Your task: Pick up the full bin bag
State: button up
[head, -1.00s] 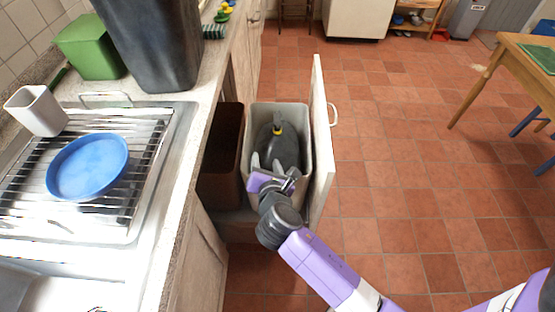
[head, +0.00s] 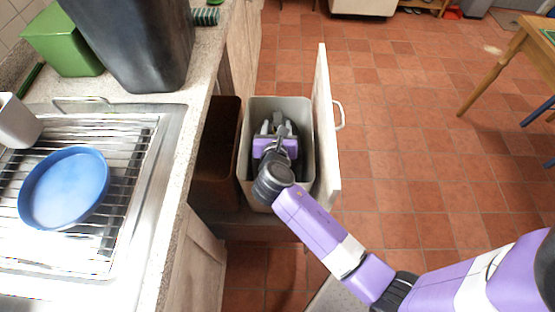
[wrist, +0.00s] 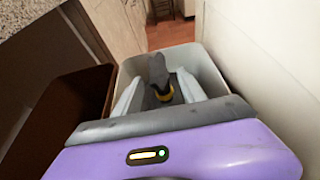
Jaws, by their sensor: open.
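The full bin bag is dark grey with a yellow tie around its neck. It sits in the light grey bin (head: 308,150) of the pulled-out cupboard drawer, mostly hidden by my gripper in the head view. In the wrist view the bag (wrist: 157,70) shows its upright neck and yellow tie between my two pale fingers. My gripper (head: 276,127) is open, reaching down over the bin's opening. It also shows in the wrist view (wrist: 160,82), with one finger on each side of the neck. I cannot tell whether either finger touches the bag.
A brown bin (head: 219,150) stands left of the grey bin. The drawer front (head: 325,130) rises close on the right. The counter with a blue plate (head: 63,187) on a rack and a dark container (head: 140,45) borders the left. Tiled floor lies open to the right.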

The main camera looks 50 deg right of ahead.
jog(key=x, duration=0.5)
jog(key=shift+w+d+f+b, duration=0.15)
jog(key=shift+d+b, duration=0.15)
grip_shut()
dwell(1.0)
jog(key=shift+w, duration=0.1)
